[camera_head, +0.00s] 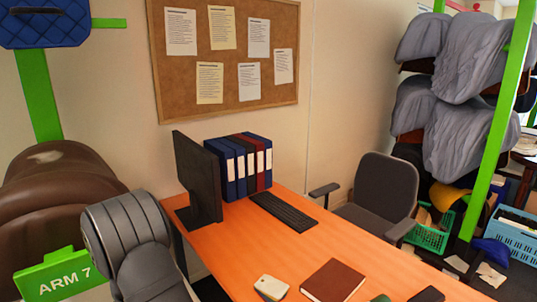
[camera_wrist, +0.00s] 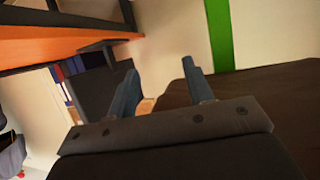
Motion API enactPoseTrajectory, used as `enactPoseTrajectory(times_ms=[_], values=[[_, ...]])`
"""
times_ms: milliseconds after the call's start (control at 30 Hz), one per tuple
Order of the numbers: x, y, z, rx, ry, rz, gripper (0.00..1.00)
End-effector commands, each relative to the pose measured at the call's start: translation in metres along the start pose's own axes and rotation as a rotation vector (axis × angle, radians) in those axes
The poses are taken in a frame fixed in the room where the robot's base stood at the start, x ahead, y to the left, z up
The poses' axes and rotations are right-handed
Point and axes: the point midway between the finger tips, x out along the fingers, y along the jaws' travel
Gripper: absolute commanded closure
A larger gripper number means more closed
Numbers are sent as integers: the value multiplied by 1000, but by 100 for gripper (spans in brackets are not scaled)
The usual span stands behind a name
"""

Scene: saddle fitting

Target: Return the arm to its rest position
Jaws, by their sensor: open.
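My gripper (camera_wrist: 160,76) shows in the wrist view with its two blue-grey fingers apart and nothing between them. In that view a dark brown saddle (camera_wrist: 275,88) fills the right side, close to the right finger. I cannot tell whether the finger touches it. In the head view the brown saddle (camera_head: 60,185) is at the left, and a grey rounded arm link, which looks like mine, stands in front of it. My gripper's fingers do not show in the head view.
A green "ARM 7" sign (camera_head: 63,275) and a green post (camera_head: 38,95) are by the saddle. An orange desk (camera_head: 240,240) bears a monitor (camera_head: 197,178), binders (camera_head: 240,165) and a keyboard (camera_head: 283,212). An office chair (camera_head: 380,190) and covered saddles (camera_head: 465,130) stand to the right.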

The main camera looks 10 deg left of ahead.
Motion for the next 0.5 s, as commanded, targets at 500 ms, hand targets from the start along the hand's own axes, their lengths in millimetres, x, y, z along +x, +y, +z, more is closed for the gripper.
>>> enactPoseTrajectory(times_ms=[500], values=[[-6, 103, -20, 65, 1, 161, 53]])
